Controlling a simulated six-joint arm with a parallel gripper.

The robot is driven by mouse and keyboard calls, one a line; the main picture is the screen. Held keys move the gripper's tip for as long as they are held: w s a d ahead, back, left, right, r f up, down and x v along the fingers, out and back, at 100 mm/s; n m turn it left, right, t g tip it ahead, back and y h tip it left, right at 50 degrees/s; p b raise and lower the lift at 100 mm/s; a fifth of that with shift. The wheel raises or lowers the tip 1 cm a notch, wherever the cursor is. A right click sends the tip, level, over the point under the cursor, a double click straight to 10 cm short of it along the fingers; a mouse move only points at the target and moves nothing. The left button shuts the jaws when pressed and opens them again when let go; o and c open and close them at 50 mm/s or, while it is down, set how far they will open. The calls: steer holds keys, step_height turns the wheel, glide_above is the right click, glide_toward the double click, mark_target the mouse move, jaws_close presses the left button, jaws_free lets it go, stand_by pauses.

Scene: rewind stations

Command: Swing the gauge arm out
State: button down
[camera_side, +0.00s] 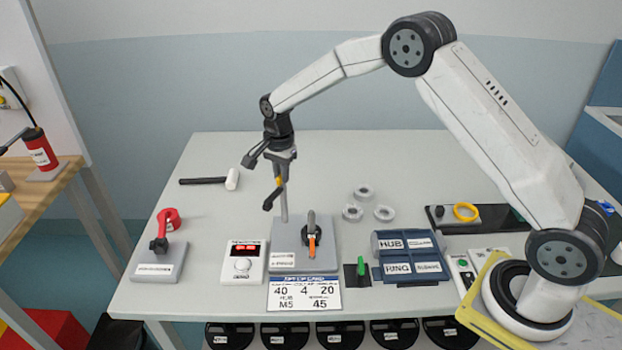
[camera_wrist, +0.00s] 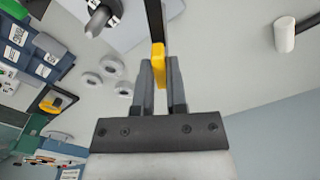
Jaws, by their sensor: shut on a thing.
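My gripper (camera_side: 281,176) is above the grey station plate (camera_side: 290,262). It is shut on the yellow part of the gauge arm (camera_side: 269,203), a dark bar beside a thin upright grey post (camera_side: 284,206). In the wrist view my gripper (camera_wrist: 160,78) has the yellow piece (camera_wrist: 158,55) between its fingertips, and the dark bar runs up out of the picture. The spindle (camera_side: 312,228) with an orange lever stands on the plate, to the right of the post. The far end of the gauge arm is outside the wrist view.
A red clamp-like tool on a grey block (camera_side: 158,262) and a white control box (camera_side: 243,262) stand to the left. A mallet (camera_side: 232,179) lies behind. Several grey rings (camera_side: 362,191) and the blue HUB and RING bins (camera_side: 408,272) are to the right. A printed card (camera_side: 304,294) is in front.

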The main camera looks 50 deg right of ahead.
steer(key=shift+r+m, duration=0.1)
steer(key=shift+m, duration=0.7)
steer(key=c, duration=0.7)
jaws_free()
steer(key=shift+o, duration=0.2)
steer(key=shift+r, duration=3.85)
